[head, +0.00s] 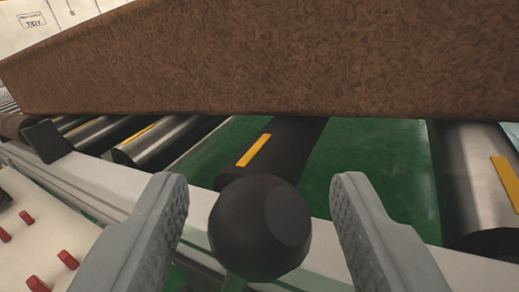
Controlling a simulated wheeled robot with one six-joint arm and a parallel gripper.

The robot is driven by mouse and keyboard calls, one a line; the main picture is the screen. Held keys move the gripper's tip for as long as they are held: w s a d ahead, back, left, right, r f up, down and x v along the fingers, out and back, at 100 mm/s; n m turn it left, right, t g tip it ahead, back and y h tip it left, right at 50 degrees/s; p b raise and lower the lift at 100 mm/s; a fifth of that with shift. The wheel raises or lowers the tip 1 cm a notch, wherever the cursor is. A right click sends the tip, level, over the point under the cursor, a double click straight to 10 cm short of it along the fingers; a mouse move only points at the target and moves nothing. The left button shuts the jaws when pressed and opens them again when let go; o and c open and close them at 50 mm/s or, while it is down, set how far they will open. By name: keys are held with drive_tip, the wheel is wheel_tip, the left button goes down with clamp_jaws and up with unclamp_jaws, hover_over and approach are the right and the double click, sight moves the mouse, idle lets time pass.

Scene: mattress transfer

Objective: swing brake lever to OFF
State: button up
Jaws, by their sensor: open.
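The brake lever's black ball knob (259,228) is at the bottom centre of the head view. My gripper (258,200) is open, with one grey finger on each side of the knob. Gaps show between the knob and both fingers. The lever's shaft is mostly hidden below the knob. I see no ON or OFF marking, so the lever's setting cannot be told.
A long brown mattress (280,60) lies across the rollers (160,140) behind the knob. A pale conveyor rail (75,180) runs in front. A light panel with red pieces (50,240) is at lower left. Green floor (370,165) shows between rollers.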

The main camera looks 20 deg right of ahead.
drive_tip(key=shift+w+d, duration=0.25)
drive_tip(key=shift+w, duration=0.15)
clamp_jaws()
drive_tip(key=shift+a, duration=0.1)
